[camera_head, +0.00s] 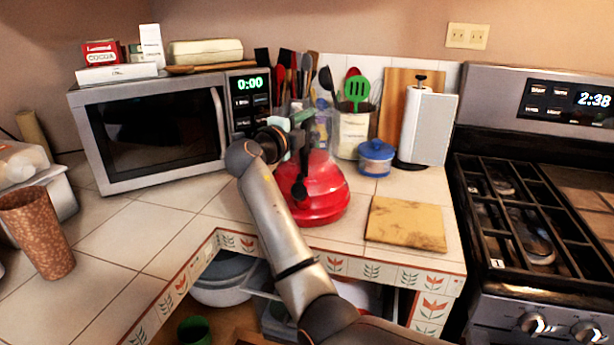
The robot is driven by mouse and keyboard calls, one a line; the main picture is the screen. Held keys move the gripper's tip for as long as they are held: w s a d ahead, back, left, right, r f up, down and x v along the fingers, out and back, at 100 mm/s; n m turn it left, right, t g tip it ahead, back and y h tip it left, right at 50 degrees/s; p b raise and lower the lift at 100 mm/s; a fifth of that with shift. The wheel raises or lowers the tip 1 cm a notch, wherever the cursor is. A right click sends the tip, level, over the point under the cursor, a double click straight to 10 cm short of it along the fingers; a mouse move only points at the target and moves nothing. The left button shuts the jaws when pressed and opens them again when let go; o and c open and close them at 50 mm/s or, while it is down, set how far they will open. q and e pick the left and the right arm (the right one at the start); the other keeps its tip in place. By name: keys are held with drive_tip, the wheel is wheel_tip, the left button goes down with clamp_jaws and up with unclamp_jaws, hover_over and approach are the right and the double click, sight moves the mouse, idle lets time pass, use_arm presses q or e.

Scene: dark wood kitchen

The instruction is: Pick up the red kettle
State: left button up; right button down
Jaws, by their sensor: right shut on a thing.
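The red kettle (325,189) sits on the white tiled counter, in front of the utensil containers and right of the microwave. My right arm reaches up from the bottom of the view and covers part of the kettle's left side. My right gripper (299,138) is at the top of the kettle, shut on it around the handle region. The handle itself is mostly hidden by the gripper and arm. The kettle looks upright; I cannot tell whether its base touches the counter. My left gripper is not in view.
A microwave (160,128) stands at the left. A blue lidded jar (376,160), a paper towel roll (428,125) and a wooden board (407,223) are right of the kettle. The gas stove (545,215) is at the far right. A brown cup (38,232) stands at the left.

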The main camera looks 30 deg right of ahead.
drive_tip(key=shift+f, duration=0.15)
idle(0.4)
drive_tip(key=shift+d+r, duration=0.1)
drive_tip(key=shift+r, duration=0.25)
drive_tip(key=shift+r, duration=0.2)
